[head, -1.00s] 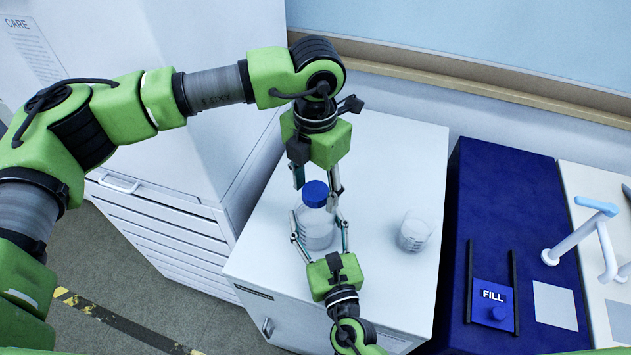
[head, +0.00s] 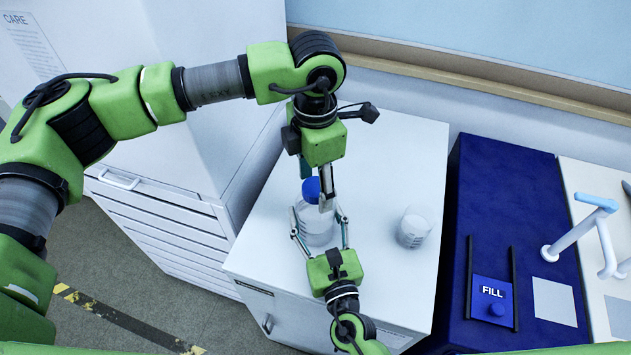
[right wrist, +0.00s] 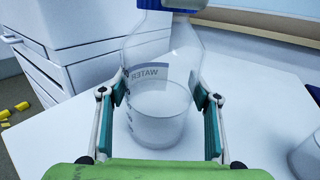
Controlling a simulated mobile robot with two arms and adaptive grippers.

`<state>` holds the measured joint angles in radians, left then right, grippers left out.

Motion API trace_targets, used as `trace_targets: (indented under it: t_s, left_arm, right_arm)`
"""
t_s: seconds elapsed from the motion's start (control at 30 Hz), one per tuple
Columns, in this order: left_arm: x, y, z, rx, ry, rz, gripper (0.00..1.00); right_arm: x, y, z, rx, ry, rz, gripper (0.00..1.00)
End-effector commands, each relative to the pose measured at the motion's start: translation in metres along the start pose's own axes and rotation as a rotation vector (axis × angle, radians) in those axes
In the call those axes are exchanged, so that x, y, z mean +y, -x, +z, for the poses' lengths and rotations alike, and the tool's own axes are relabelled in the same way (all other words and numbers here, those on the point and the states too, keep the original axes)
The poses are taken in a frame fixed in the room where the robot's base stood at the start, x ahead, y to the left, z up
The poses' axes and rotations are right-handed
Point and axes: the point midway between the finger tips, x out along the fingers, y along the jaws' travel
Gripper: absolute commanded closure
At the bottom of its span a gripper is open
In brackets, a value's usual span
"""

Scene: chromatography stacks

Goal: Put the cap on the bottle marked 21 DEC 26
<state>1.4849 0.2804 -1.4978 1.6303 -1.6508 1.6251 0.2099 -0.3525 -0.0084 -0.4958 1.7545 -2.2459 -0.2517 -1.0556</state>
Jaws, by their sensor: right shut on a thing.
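A clear glass bottle (head: 316,228) with some liquid stands on the white cabinet top. It also shows in the right wrist view (right wrist: 160,100), where its label reads WATER; I cannot read a date. A blue cap (head: 311,187) is at the bottle's mouth; how far it is screwed down I cannot tell. My right gripper (head: 319,227) is shut on the bottle, one finger on each side. My left gripper (head: 316,184) points down from above at the cap, with one finger in front of it and the other partly hidden behind. Whether its fingers touch the cap is unclear.
A tall white cabinet is at the left.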

Motion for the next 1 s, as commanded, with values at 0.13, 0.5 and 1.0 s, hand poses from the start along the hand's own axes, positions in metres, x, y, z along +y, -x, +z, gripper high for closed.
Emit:
trace_targets:
  t_s: [0.13, 0.5, 1.0]
  left_arm:
    - [0.000, 0.000, 0.000, 0.000, 0.001, 0.000, 0.46]
    - [0.001, 0.022, 0.001, -0.003, 0.002, 0.002, 0.46]
    - [0.001, 0.112, 0.000, -0.001, 0.003, 0.000, 0.46]
  right_arm:
    - [0.000, 0.000, 0.000, 0.001, 0.000, 0.000, 1.00]
    - [0.000, 0.000, 0.000, 0.001, 0.000, 0.000, 1.00]
    - [0.000, 0.000, 0.000, 0.001, 0.000, 0.000, 1.00]
